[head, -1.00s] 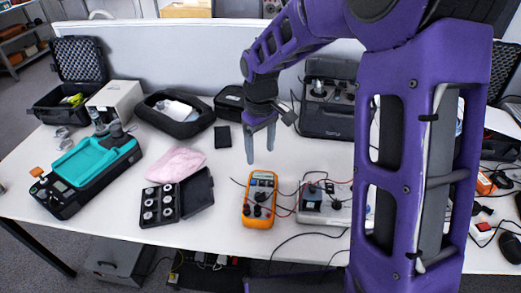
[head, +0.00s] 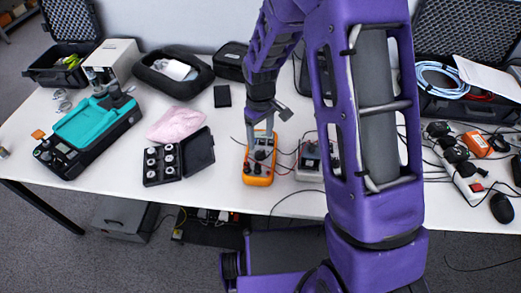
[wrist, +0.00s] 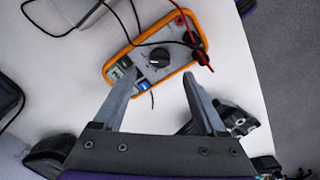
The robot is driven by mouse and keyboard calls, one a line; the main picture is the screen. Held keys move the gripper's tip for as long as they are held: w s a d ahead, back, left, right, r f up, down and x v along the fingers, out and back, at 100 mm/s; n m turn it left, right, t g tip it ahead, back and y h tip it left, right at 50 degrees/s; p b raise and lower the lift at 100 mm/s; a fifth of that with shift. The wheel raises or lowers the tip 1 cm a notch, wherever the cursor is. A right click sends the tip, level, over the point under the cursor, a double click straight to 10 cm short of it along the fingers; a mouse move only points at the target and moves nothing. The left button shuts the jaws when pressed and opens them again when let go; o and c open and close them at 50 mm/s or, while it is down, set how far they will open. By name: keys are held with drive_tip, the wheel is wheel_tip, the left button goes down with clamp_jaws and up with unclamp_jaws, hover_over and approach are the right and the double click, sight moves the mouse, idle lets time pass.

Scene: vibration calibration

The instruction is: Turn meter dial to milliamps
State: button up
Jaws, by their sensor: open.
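The meter (head: 258,170) is an orange-rimmed multimeter lying face up near the table's front edge. In the wrist view the meter (wrist: 182,68) shows a round black dial (wrist: 159,57) at its middle, with red and black leads plugged in at one end. The dial's setting is too small to read. My gripper (head: 261,150) is open and empty, above the meter in the head view. In the wrist view my gripper's fingers (wrist: 160,85) point towards the meter, spread either side of the dial. Whether they touch the meter I cannot tell.
A grey box with leads (head: 309,160) stands close to the right of the meter. An open case of round weights (head: 163,165) lies to the left, with a pink cloth (head: 177,124) behind it. Loose cables cross the table by the meter.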

sight(260, 152)
wheel_tip(260, 152, down, 7)
drive_tip(key=shift+r, duration=0.2)
clamp_jaws()
idle(0.4)
